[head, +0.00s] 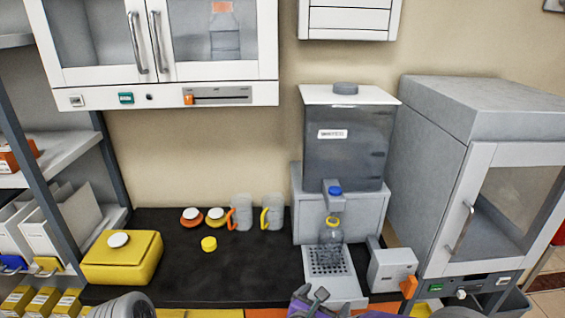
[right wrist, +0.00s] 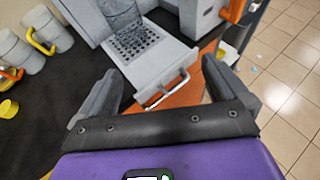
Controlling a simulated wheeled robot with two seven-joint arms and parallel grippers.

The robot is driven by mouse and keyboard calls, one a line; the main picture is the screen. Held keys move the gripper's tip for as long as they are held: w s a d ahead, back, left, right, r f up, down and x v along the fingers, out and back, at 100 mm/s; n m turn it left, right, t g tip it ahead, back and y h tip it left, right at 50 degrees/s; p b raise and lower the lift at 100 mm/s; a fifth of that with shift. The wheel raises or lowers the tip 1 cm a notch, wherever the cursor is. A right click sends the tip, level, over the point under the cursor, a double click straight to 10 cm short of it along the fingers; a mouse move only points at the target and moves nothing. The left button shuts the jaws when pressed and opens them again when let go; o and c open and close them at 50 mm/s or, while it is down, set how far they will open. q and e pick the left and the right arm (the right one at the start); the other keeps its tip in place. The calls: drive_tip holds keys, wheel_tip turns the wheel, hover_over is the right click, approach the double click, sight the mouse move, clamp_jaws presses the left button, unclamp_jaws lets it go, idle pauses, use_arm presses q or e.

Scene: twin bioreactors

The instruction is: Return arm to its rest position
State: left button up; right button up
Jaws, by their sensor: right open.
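My right gripper (right wrist: 163,66) is open in the right wrist view, with nothing between its fingers. The front of the grey drip tray (right wrist: 150,58) and its handle (right wrist: 167,88) lie beyond the fingertips. In the head view the purple right gripper (head: 312,296) shows at the bottom edge, partly cut off, in front of the tray. A clear bottle (head: 331,236) with a yellow ring stands upright on the perforated tray (head: 347,283), under the blue-topped tap (head: 335,190) of the dispenser (head: 345,140). My left gripper is not in view.
Two grey mugs (head: 242,213), round white-topped items (head: 192,217), a yellow cap (head: 209,243) and a yellow box (head: 122,257) stand on the black bench (head: 240,275). A grey cabinet (head: 470,190) stands right, shelves (head: 75,155) left. A wall cabinet (head: 165,95) hangs above.

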drive_tip(key=s+d+f+m+g+y, duration=0.1)
drive_tip(key=s+d+f+m+g, duration=0.15)
drive_tip(key=s+f+g, duration=0.45)
drive_tip(key=s+d+f+m+g+y, duration=0.1)
drive_tip(key=s+f+m+g, duration=0.2)
drive_tip(key=f, duration=0.8)
drive_tip(key=s+a+f+m+g+y, duration=0.25)
drive_tip(key=s+f+m+y, duration=0.3)
drive_tip(key=m, duration=0.35)
drive_tip(key=s+a+f+m+g+y, duration=0.1)
drive_tip(key=s+a+f+m+y, duration=0.3)
drive_tip(key=f+m, duration=0.3)
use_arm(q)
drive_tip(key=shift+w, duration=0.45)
use_arm(e)
drive_tip(key=d+f+m+t, duration=0.1)
drive_tip(key=m, duration=0.2)
drive_tip(key=w+f+m+t, duration=0.1)
drive_tip(key=m, duration=0.3)
drive_tip(key=d+f+m+t, duration=0.1)
drive_tip(key=m, duration=0.2)
drive_tip(key=shift+w+d+m, duration=0.15)
drive_tip(key=shift+d+m, duration=0.2)
